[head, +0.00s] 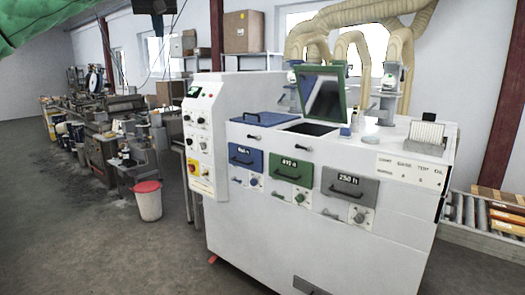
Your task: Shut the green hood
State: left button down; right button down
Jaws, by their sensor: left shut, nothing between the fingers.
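The green hood (325,98) stands open on top of the white machine (300,220), tilted up at the back of a dark opening (310,128). Its green frame surrounds a dark inner panel that faces me. My left gripper (158,32) is at the top edge of the view, dark and pointing down, with its upper part cut off. It is shut and empty, well to the left of the hood and apart from it. My right gripper is not in view.
A closed blue lid (264,118) lies left of the opening. Blue, green and grey drawers line the machine's front. Metal fittings with beige hoses (352,45) rise behind the hood. A white bin with a red lid (147,200) stands on the floor at left.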

aim_at(322, 90)
jog(key=i+j, duration=0.2)
jog(key=i, duration=0.2)
jog(key=i+j+z, duration=0.15)
jog(key=i, duration=0.3)
jog(key=i+j, duration=0.25)
jog(key=i, duration=0.15)
jog(key=i+j+z, duration=0.55)
jog(key=j+z, duration=0.25)
jog(key=i+j+z, duration=0.3)
jog(key=j+z, duration=0.25)
jog(key=j, duration=0.25)
jog(key=j+z, duration=0.3)
jog(key=i+j, duration=0.05)
jog(key=j, duration=0.05)
